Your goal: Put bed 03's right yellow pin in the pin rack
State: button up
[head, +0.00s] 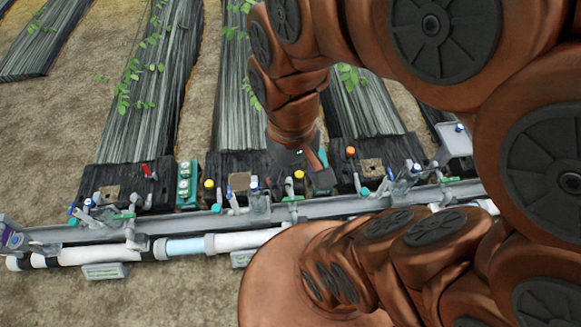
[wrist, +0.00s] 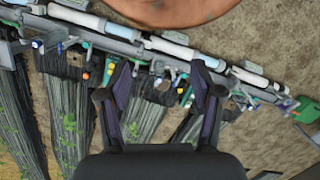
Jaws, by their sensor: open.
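In the head view a yellow pin (head: 299,175) stands at the right of the middle black bed block, and another yellow pin (head: 209,184) at its left. I cannot read which bed is 03. My gripper (head: 306,172) hangs over the right part of this block, close to the right yellow pin. In the wrist view my gripper (wrist: 161,70) is open with nothing between its fingers. Yellow shows by the left finger (wrist: 110,69) and near the right finger (wrist: 180,90). I cannot pick out the pin rack with certainty.
A grey rail (head: 170,220) with valves and blue knobs runs along the front, above a white pipe (head: 95,254). A teal box (head: 188,183) stands left of the middle block. An orange knob (head: 350,150) is on the right block. A grey tray (head: 458,140) is at right.

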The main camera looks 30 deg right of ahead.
jog(key=shift+o, duration=0.2)
jog(key=w+a+f+m+y+b, duration=0.1)
jog(key=w+f+m+b, duration=0.3)
jog(key=w+f, duration=0.4)
jog(key=shift+w+a+t+y+b, duration=0.3)
jog(key=shift+w+y+b, duration=0.3)
jog(key=shift+w, duration=0.3)
jog(key=w+d+f+m+t+y+b, duration=0.1)
jog(key=w+d+f+m+b, duration=0.25)
jog(key=w+f, duration=0.4)
jog(key=w+d+f+m+t+b, duration=0.1)
jog(key=w+d+f+m+b, duration=0.1)
jog(key=w+f+m+b, duration=0.35)
jog(key=w+d+f+m+t+y+b, duration=0.1)
jog(key=w+d+f+m+b, duration=0.15)
jog(key=w+f, duration=0.65)
jog(key=m+t+h+b, duration=0.2)
jog(key=m+h+b, duration=0.1)
jog(key=m+b, duration=1.25)
send_near(300, 174)
jog(key=f, duration=0.2)
jog(key=shift+w+a+f, duration=0.2)
jog(key=shift+w+f, duration=0.1)
jog(key=shift+f, duration=0.1)
jog(key=shift+b+x, duration=0.8)
jog(key=shift+x, duration=2.55)
jog(key=shift+w, duration=0.15)
